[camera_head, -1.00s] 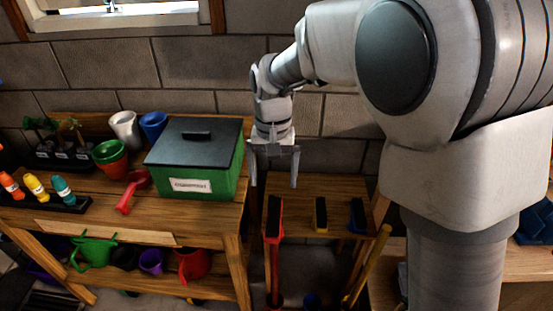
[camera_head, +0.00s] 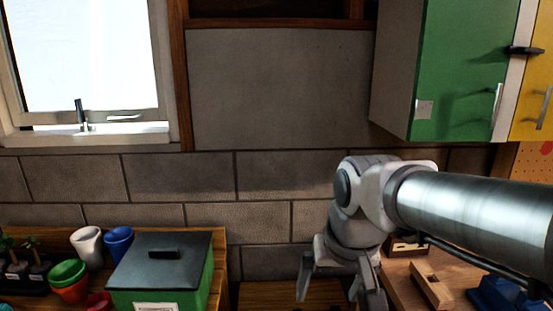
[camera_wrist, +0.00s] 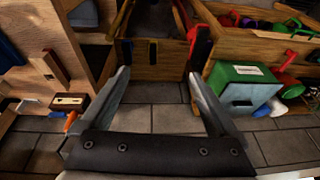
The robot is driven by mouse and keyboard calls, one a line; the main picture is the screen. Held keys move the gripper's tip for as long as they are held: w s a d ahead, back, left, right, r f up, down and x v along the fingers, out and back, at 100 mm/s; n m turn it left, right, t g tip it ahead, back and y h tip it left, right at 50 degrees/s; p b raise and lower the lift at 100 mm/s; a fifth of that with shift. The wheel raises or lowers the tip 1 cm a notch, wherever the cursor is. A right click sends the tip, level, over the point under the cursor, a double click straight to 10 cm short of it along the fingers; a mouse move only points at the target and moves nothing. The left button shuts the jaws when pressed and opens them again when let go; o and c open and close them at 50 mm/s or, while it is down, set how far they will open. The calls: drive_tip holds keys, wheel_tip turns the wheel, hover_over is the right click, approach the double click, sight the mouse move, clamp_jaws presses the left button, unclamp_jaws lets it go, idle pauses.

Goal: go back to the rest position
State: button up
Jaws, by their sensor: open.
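My gripper (camera_head: 338,283) is in the lower right of the head view, pointing down, with its two fingers apart and nothing between them. It hangs in front of the block wall, to the right of the green box. In the wrist view my gripper (camera_wrist: 160,85) also shows its fingers spread wide and empty. My arm reaches in from the right edge of the head view.
A green box with a dark lid (camera_head: 160,272) stands on the left bench beside a white pot (camera_head: 88,246) and a blue pot (camera_head: 118,243). A right bench holds a wooden block (camera_head: 431,286) and a blue item (camera_head: 497,293). A green cabinet (camera_head: 455,75) hangs upper right.

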drive_tip(key=s+d+r+t+p, duration=0.1)
drive_tip(key=s+d+t, duration=0.1)
drive_tip(key=s+d, duration=0.3)
drive_tip(key=s, duration=0.3)
drive_tip(key=shift+s+d+r+h, duration=0.15)
drive_tip(key=shift+s+d+h, duration=0.05)
drive_tip(key=shift+d+h, duration=0.2)
